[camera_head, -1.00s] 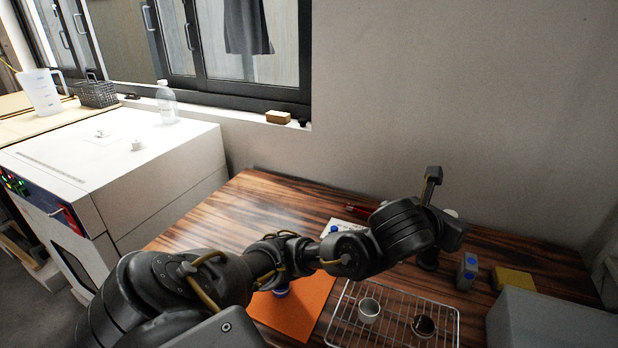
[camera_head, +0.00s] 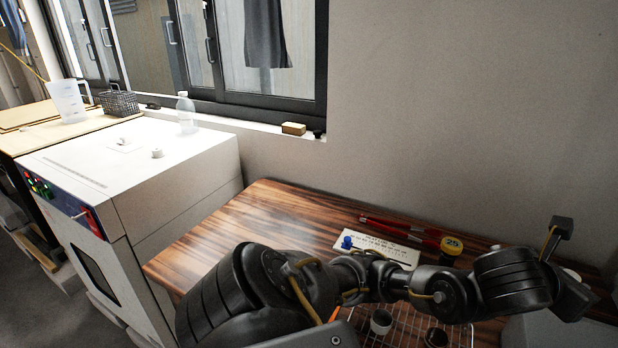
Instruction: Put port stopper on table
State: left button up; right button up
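The white drying oven (camera_head: 150,205) stands at the left. On its top are a small white round piece (camera_head: 157,153), which looks like a stopper, and a flat plate with a small knob (camera_head: 123,143). I cannot tell for sure which is the port stopper. The brown wood-grain table (camera_head: 250,215) stands right of the oven. The arm coming from the lower left reaches across the table. Its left gripper (camera_head: 562,240) is at the far right, well away from the oven. Its fingers are not clear enough to judge, and I see nothing held. My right gripper is out of view.
A white card (camera_head: 385,247) with a blue piece (camera_head: 347,242), red-handled tongs (camera_head: 400,229) and a yellow-topped jar (camera_head: 451,244) lie at the table's back. A wire rack (camera_head: 400,335) is partly hidden by my arm. The table's left part is clear. A bottle (camera_head: 186,112) stands behind the oven top.

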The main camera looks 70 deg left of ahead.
aim_at(225, 248)
jog(key=z, duration=0.05)
jog(key=k, duration=0.65)
jog(key=u, duration=1.45)
